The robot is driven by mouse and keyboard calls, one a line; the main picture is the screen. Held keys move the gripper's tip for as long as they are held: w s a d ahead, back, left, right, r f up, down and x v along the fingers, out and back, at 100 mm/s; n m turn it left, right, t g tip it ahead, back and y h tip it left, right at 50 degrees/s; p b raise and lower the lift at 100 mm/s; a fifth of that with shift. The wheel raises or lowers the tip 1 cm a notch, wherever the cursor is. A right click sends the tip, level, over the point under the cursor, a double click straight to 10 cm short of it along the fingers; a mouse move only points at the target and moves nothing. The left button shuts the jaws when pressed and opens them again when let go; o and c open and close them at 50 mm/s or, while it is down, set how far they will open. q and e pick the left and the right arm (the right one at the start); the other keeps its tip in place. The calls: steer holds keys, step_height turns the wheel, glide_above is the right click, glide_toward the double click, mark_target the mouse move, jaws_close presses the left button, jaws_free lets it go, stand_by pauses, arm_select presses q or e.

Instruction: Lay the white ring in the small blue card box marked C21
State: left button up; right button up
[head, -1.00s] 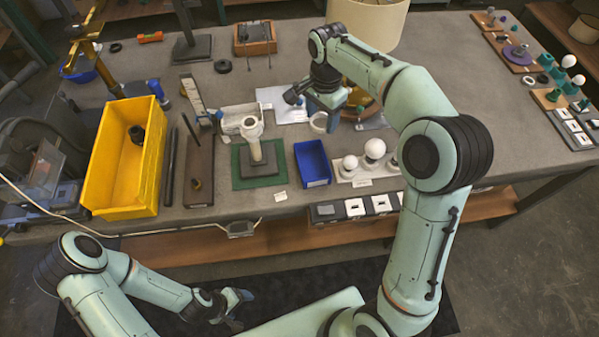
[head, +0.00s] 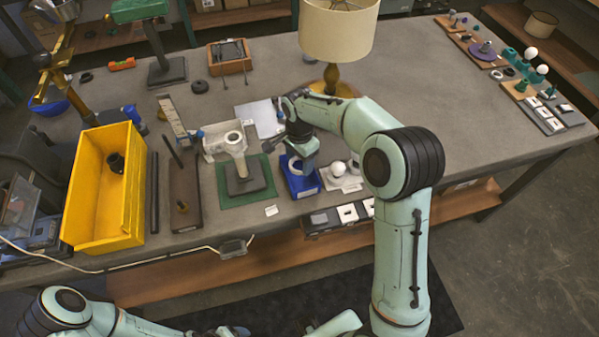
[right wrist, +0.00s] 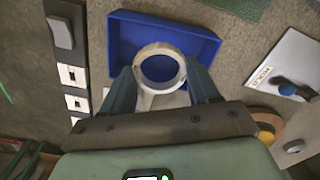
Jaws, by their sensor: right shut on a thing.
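The small blue card box (head: 306,190) stands on the table right of the green mat; I cannot read its mark. My right gripper (head: 298,165) is over this box, pointing down. In the right wrist view the white ring (right wrist: 160,48) is held between the two fingertips, and it overlaps the open blue box (right wrist: 124,40) behind it. The ring appears above or just inside the box; its exact height is unclear. My left gripper (head: 232,330) is at the bottom edge of the head view, mostly cut off, away from the table.
A shaded lamp (head: 338,28) is behind. A yellow bin (head: 122,215) is at the left.

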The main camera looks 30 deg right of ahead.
mark_target(300, 178)
steer(key=shift+f, duration=2.9)
steer(key=shift+f, duration=0.1)
steer(key=o, duration=1.2)
steer(key=shift+c, duration=0.2)
step_height(300, 178, up, 12)
steer(key=shift+p, duration=0.4)
